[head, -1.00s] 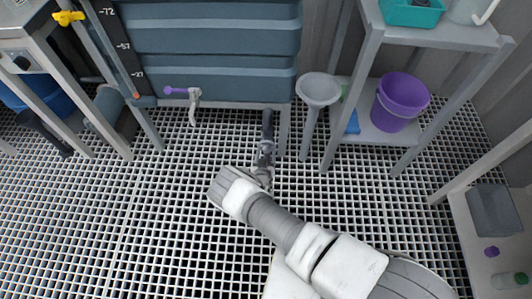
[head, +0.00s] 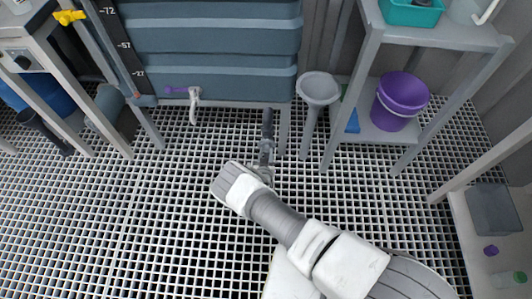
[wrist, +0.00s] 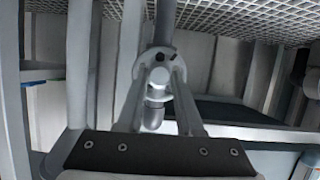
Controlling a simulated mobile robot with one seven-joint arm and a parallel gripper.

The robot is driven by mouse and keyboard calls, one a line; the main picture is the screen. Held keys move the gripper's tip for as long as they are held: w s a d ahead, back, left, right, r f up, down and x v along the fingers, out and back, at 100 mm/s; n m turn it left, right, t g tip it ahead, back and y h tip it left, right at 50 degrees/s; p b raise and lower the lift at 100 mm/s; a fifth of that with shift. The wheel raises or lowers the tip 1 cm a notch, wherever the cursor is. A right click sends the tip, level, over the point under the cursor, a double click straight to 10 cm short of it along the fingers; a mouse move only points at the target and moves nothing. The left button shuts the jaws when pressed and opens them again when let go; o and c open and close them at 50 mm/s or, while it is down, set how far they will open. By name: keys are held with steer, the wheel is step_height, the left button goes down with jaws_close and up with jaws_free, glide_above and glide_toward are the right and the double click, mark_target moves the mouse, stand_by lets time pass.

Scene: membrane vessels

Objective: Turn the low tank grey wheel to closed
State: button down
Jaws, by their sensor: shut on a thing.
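The blue-grey tank (head: 215,50) stands at the back in the head view. A dark grey stub (head: 268,122) is below its front edge, just beyond my gripper (head: 266,158), which is small and partly hidden behind my wrist. In the wrist view my gripper (wrist: 162,75) has its two fingers converging on a light grey round wheel (wrist: 158,55). The fingertips are shut on the wheel at its two sides. A rounded grey end (wrist: 152,115) shows between the fingers. The wheel's turn position cannot be read.
A purple-handled tap (head: 193,98) is on the tank's lower left. A grey funnel-shaped stand (head: 318,90) is close on the right, beside a shelf with a purple bucket (head: 400,98). The grating floor (head: 120,220) is clear at left.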

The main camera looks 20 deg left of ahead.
steer(key=shift+w+d+m+y+p, duration=0.1)
steer(key=shift+d+m+y+p, duration=0.1)
steer(key=shift+m+y+p, duration=0.65)
steer(key=shift+d+m+g+y, duration=0.1)
steer(key=shift+m+g+y, duration=0.35)
steer(key=shift+m, duration=0.7)
steer(key=shift+f+m+t+y+b, duration=0.25)
steer(key=shift+m+y+b, duration=0.4)
steer(key=shift+m+y, duration=0.35)
steer(key=shift+m+y+b, duration=0.4)
steer(key=shift+m+b, duration=0.05)
steer(key=shift+m, duration=0.65)
steer(key=shift+r, duration=0.1)
steer(key=c, duration=0.5)
jaws_free()
steer(key=shift+c, duration=0.2)
steer(key=shift+d, duration=0.1)
